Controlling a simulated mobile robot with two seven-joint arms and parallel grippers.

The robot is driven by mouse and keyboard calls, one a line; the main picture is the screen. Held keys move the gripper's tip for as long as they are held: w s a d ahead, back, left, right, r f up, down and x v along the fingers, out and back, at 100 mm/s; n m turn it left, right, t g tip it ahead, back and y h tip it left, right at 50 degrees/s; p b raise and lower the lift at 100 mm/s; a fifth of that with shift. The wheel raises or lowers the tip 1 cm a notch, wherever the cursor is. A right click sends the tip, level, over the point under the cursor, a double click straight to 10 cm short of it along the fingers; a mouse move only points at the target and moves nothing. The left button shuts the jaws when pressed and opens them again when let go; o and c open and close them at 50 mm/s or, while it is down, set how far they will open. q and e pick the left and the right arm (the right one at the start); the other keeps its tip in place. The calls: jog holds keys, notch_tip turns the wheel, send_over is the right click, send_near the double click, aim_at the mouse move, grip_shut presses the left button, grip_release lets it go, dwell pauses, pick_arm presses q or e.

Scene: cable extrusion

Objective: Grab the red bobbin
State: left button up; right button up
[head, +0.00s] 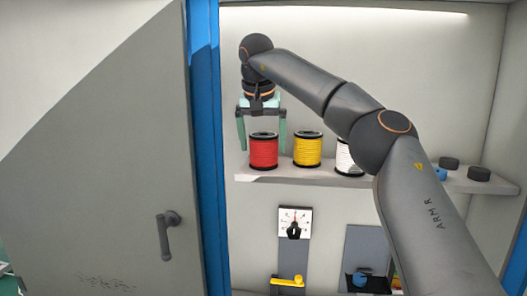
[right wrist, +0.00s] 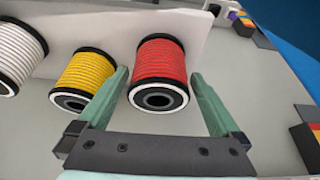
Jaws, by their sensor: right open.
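The red bobbin (head: 263,152) stands upright at the left end of a shelf in the head view, with black flanges. My right gripper (head: 261,140) is above it, pointing down, with its fingers apart. In the right wrist view the red bobbin (right wrist: 160,68) sits between the two open green fingers of the right gripper (right wrist: 160,92), with a visible gap to the right finger. The left finger is close to the yellow bobbin (right wrist: 86,78). My left gripper is not in view.
The yellow bobbin (head: 307,149) and a white bobbin (head: 349,157) stand to the right on the shelf (head: 325,176). Black round pieces (head: 479,174) lie farther right. A dial panel (head: 294,222) and yellow handle (head: 287,281) are below. A cabinet door (head: 110,170) fills the left.

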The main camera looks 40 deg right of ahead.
aim_at(264, 152)
jog(key=x, duration=0.3)
jog(key=shift+d+f, duration=0.1)
jog(key=shift+f, duration=0.05)
jog(key=shift+c, duration=0.2)
jog(key=c, duration=1.1)
jog(key=shift+c, duration=0.2)
